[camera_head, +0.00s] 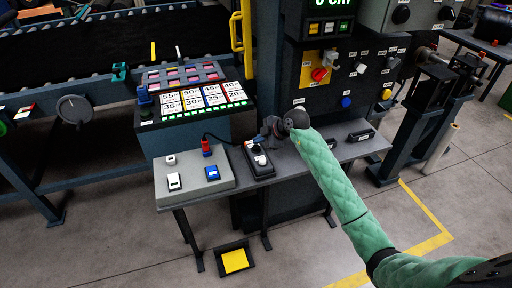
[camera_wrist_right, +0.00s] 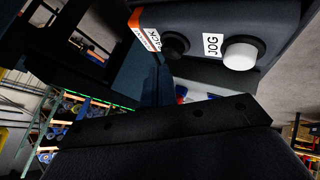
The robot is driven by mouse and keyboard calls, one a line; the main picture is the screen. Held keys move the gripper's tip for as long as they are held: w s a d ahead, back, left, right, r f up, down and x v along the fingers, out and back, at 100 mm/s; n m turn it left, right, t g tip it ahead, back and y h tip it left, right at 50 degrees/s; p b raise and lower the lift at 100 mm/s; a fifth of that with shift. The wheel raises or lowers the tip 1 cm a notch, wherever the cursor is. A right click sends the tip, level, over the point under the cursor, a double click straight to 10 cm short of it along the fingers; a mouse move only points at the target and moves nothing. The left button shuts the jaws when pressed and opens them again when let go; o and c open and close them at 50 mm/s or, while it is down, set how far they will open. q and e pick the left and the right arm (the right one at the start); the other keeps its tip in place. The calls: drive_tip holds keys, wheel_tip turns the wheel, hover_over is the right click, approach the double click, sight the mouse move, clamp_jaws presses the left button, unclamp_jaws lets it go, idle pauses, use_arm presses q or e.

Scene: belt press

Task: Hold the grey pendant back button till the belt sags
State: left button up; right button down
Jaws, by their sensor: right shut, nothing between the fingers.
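The black pendant (camera_head: 259,161) lies on the grey table, with a cable running to its left. In the right wrist view the pendant (camera_wrist_right: 215,15) shows close up, with a white button (camera_wrist_right: 240,54) labelled JOG and a dark grey button (camera_wrist_right: 174,46) beside a label that looks like BACK. My right gripper (camera_head: 268,130) is shut and empty, just beyond the pendant's far end. In the right wrist view its dark fingers reach up just below the dark button; I cannot tell whether they touch it. The dark belt (camera_head: 110,40) runs at the upper left. My left gripper is not in view.
A grey control box (camera_head: 195,180) with white and blue switches stands left of the pendant. A panel of numbered tiles (camera_head: 205,96) is behind it. A green digital display (camera_head: 330,4) sits at the top. A yellow foot pedal (camera_head: 235,260) is on the floor.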

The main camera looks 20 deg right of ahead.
drive_tip(key=shift+f, duration=0.9)
idle(4.8)
idle(1.3)
drive_tip(key=shift+r+p, duration=0.95)
